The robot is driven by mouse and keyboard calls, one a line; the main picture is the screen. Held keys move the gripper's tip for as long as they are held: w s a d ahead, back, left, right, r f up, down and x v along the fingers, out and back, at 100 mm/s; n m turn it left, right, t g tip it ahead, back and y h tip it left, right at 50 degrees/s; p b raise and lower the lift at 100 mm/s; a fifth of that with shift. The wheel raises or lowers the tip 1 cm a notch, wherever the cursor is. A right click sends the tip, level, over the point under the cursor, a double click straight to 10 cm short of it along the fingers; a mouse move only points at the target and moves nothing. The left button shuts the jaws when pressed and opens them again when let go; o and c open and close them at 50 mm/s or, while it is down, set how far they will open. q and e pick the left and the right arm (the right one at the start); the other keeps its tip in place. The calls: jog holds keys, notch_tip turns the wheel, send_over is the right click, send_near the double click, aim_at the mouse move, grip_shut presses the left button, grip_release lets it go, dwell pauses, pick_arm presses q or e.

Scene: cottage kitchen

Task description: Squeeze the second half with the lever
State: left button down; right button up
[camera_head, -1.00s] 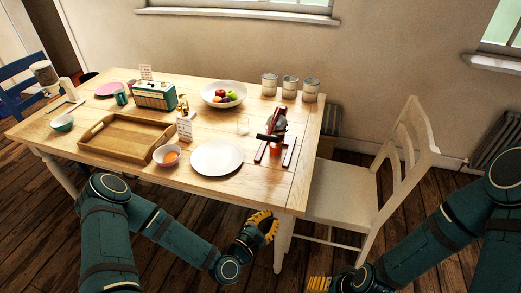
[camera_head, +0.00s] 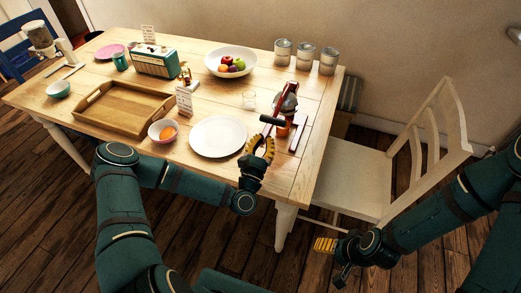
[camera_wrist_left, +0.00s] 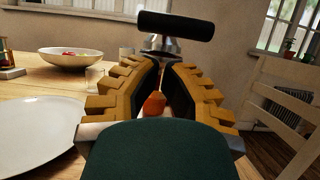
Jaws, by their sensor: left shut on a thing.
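The red juice press (camera_head: 298,130) stands near the table's right end. Its lever ends in a black crossbar handle (camera_head: 272,120), which also shows at the top of the left wrist view (camera_wrist_left: 175,25). My left gripper (camera_head: 263,145) is at the lever, its yellow fingers just below the crossbar and shut on the lever; the exact contact is hard to see. An orange-red patch (camera_wrist_left: 155,103) shows between the fingers in the wrist view. A small bowl (camera_head: 162,137) holds an orange piece (camera_head: 168,132). My right gripper (camera_head: 326,245) hangs beside the chair, fingers unclear.
A white plate (camera_head: 218,137) lies left of my left gripper. A clear glass (camera_head: 249,99) stands behind it. A wooden tray (camera_head: 122,108), fruit bowl (camera_head: 230,62), radio (camera_head: 155,62) and several tins (camera_head: 305,58) are farther off. A white chair (camera_head: 345,188) stands at the right.

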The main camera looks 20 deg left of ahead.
pick_arm(q)
jog(key=shift+x, duration=1.9)
